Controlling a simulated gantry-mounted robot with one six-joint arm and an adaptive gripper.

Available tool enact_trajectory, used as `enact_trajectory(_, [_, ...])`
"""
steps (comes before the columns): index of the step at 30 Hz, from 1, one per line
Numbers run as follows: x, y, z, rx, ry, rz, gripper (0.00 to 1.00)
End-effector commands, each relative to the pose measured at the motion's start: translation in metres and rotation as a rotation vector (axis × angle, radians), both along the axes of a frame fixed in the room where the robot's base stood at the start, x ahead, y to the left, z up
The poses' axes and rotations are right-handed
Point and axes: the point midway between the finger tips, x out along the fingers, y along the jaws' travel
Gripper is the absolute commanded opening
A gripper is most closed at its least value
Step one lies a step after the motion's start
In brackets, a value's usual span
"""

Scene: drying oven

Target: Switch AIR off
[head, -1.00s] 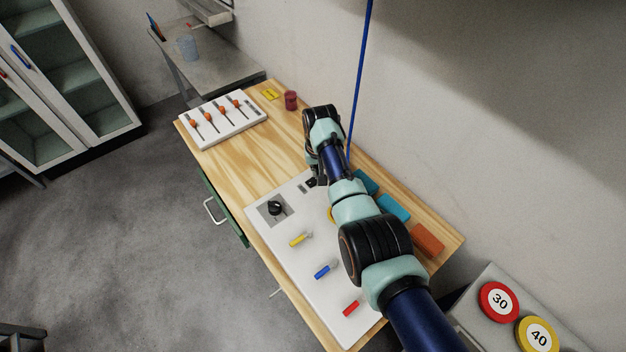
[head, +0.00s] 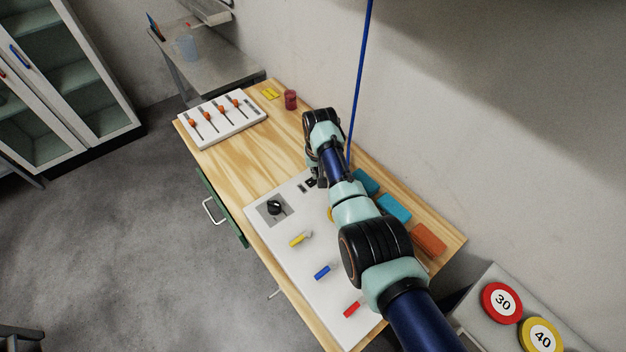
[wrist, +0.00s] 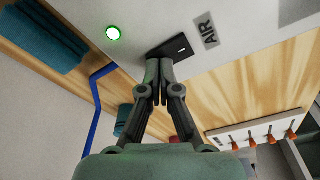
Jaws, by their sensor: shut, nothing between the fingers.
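The AIR switch is a black rocker (wrist: 182,49) in the white panel, beside the printed AIR label (wrist: 209,30) in the wrist view. A round green lamp (wrist: 113,33) is lit to its left. My gripper (wrist: 159,66) is shut and empty, its fingertips overlapping the near left end of the switch. I cannot tell whether they touch it, and they hide that end. In the head view the switch (head: 311,182) is a small dark patch at the panel's far end, partly covered by my arm.
The white panel (head: 283,240) also carries a black knob (head: 274,207) and yellow, blue and red levers. Teal and orange blocks (head: 428,240) lie along the wall side. A slider box (head: 222,122) and a dark red cylinder (head: 290,99) stand at the table's far end. A blue cable hangs beside my arm.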

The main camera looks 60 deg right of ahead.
Motion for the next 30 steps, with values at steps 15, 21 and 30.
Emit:
enact_trajectory(15, [0.0, 0.0, -0.004, 0.0, 0.0, 0.0, 0.0])
enact_trajectory(21, [0.0, 0.0, 0.014, 0.0, 0.0, 0.0, 0.0])
enact_trajectory(30, [0.0, 0.0, 0.043, -0.001, -0.001, 0.0, 0.0])
